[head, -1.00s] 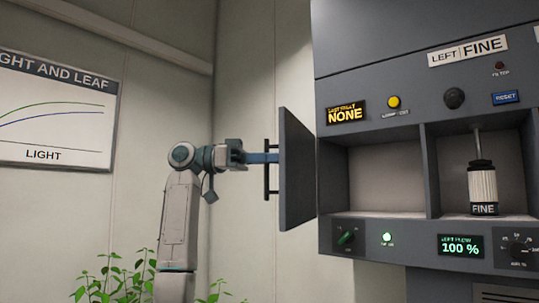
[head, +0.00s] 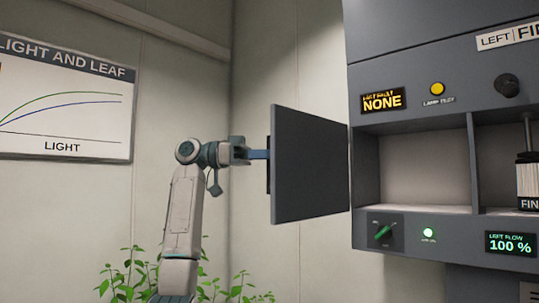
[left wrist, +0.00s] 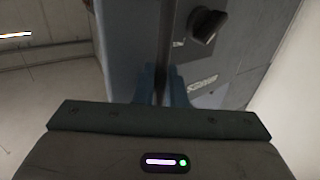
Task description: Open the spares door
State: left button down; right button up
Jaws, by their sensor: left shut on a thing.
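The grey door (head: 311,165) stands open, swung out from the left edge of the cabinet (head: 411,212), with its inner face towards the head camera. My left gripper (head: 266,154) is at the door's free edge, its blue fingers reaching behind it. It is shut on the door handle, a dark bar mostly hidden behind the door in the head view. In the left wrist view the handle (left wrist: 163,42) runs between the two blue fingers of the left gripper (left wrist: 163,82). My right gripper is not in view.
The left compartment (head: 425,170) behind the door is empty. A white-and-black filter (head: 527,178) labelled FINE stands in the right one. A display (head: 383,99) reads NONE. A lit green lamp (head: 428,233) and knobs are on the front. Leafy plants (head: 130,280) stand below my arm.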

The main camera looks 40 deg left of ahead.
pick_arm(q)
jog(key=c, duration=1.6)
grip_release()
jog(key=shift+s, duration=0.1)
jog(key=b+v, duration=0.2)
jog(key=v, duration=0.8)
jog(key=shift+s+a, duration=0.2)
jog(key=shift+a, duration=0.05)
